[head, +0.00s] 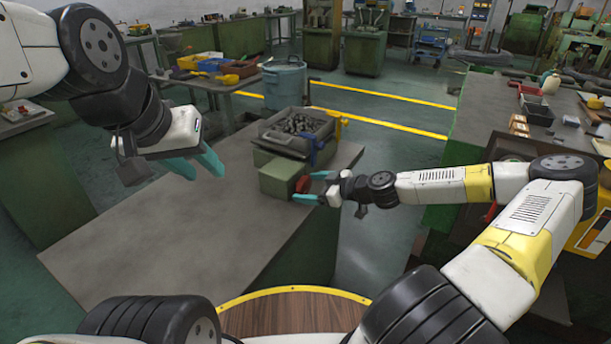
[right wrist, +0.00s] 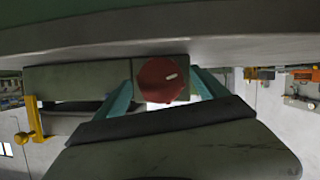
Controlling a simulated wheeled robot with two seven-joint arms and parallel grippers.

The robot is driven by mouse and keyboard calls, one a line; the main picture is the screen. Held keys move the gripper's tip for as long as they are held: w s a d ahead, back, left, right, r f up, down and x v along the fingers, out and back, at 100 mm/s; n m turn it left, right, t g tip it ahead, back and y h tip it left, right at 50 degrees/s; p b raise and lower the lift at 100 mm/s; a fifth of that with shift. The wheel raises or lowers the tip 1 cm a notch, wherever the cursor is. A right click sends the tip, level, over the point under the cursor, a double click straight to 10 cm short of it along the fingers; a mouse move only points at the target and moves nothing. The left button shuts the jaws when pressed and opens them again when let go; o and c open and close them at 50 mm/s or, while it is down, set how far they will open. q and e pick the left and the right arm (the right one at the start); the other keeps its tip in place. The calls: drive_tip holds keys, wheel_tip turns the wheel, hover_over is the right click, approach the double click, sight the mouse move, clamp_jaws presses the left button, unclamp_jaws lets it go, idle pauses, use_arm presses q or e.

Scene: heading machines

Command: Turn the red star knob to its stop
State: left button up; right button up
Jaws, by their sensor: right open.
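The red star knob (head: 303,184) sits on the right side of a green block (head: 279,177) on the grey table. In the right wrist view the knob (right wrist: 160,80) shows face-on, with a pale mark near its upper right edge. My right gripper (head: 312,186) is open, with its teal fingers reaching towards the knob. In the right wrist view one finger is on each side of the knob; I cannot tell whether they touch it. My left gripper (head: 202,166) is above the table, left of the block, with its teal fingers apart and nothing between them.
A grey bin of metal parts (head: 300,127) stands just behind the green block, with a blue and yellow clamp-like item (head: 325,148) at its right. A grey bucket (head: 285,83) stands behind. The left and front of the grey table (head: 170,240) are clear. A cluttered bench (head: 500,110) stands at right.

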drive_tip(key=shift+w+a+f, duration=0.1)
drive_tip(key=shift+w+a, duration=0.05)
drive_tip(key=shift+a, duration=0.05)
drive_tip(key=c, duration=1.4)
drive_tip(key=shift+o, duration=0.2)
drive_tip(key=shift+w+d+m+g+y, duration=0.1)
drive_tip(key=shift+m+g+y, duration=0.3)
drive_tip(key=shift+m+g, duration=0.55)
drive_tip(key=shift+m+g+y, duration=0.45)
drive_tip(key=shift+m+y, duration=0.15)
drive_tip(key=shift+m, duration=0.75)
